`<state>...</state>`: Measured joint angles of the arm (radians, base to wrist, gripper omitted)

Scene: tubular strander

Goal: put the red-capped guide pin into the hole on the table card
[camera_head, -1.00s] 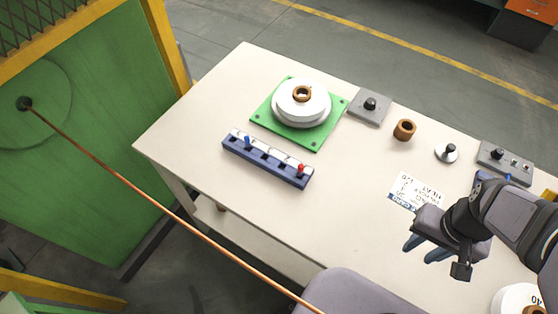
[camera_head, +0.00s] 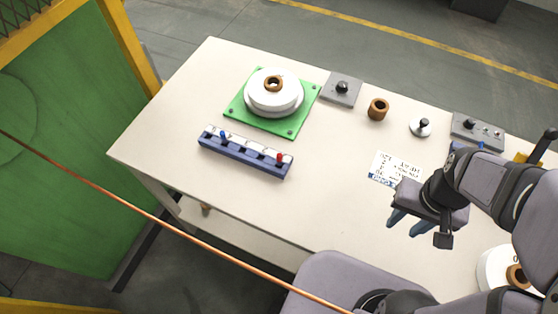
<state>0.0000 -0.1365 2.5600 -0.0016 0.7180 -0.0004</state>
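The red-capped guide pin (camera_head: 280,158) stands in the right end of a blue rack (camera_head: 243,160) with white-topped slots. A blue-capped pin (camera_head: 222,136) stands in the same rack near its left end. The table card (camera_head: 394,168) is white with dark print and a blue edge strip. It lies on the table right of the rack, and its print is too small to read. My gripper (camera_head: 406,226) hangs just in front of the card, with its two blue fingers apart and nothing visible between them. It is well to the right of the red-capped pin.
A white spool (camera_head: 274,92) sits on a green plate (camera_head: 287,131) behind the rack. Along the back right are a grey knob plate (camera_head: 341,90), a brown ring (camera_head: 377,109), a silver knob (camera_head: 421,127) and a control box (camera_head: 476,132). A copper wire (camera_head: 150,212) crosses in front. The table middle is clear.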

